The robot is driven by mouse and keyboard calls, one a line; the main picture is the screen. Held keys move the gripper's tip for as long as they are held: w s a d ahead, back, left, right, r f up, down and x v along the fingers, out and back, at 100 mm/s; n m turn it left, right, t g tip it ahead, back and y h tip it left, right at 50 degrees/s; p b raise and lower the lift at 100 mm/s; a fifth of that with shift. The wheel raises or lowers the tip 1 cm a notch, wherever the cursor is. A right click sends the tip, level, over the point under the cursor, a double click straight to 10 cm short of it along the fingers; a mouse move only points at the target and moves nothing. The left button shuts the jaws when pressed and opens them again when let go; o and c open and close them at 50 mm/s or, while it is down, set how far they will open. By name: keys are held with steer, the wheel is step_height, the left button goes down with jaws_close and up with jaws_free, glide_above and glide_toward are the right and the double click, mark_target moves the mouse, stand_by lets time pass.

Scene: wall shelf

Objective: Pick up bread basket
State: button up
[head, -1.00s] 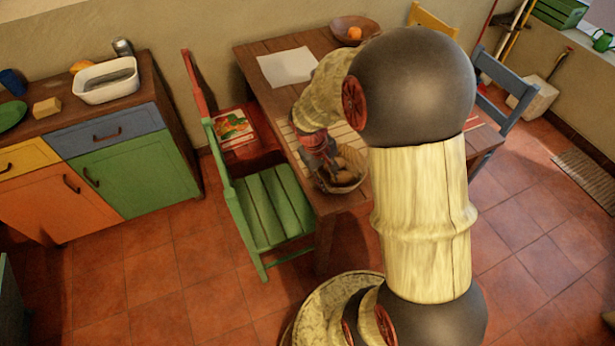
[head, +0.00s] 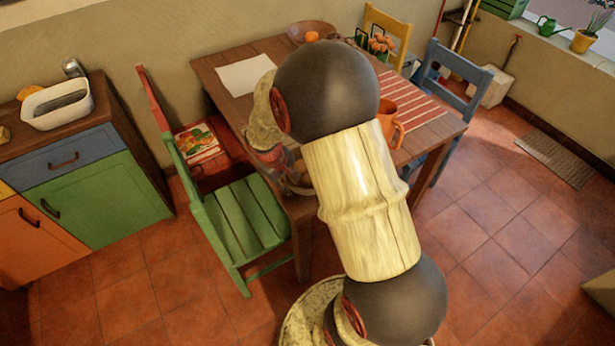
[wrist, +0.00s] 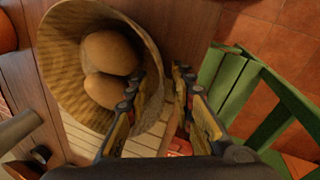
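The bread basket (wrist: 70,65) is a woven tan bowl with brown rolls (wrist: 110,52) in it, seen in the wrist view. My gripper (wrist: 160,72) is at the basket's right-hand rim. Its left finger reaches over the inside of the basket and its right finger is outside it. A gap shows between the fingertips, so the gripper looks open around the rim. Contact with the rim cannot be told. In the head view my arm hides most of the basket, and my gripper (head: 284,176) shows only partly at the table's near left edge.
The wooden table (head: 212,72) holds white paper (head: 246,75), an orange jug (head: 388,125), a striped mat (head: 425,108) and a bowl (head: 300,30) at the back. A green chair (head: 240,218) stands close at the left, a blue chair (head: 455,72) at the right.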

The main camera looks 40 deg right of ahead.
steer(key=c, duration=0.3)
jaws_close()
stand_by(0.6)
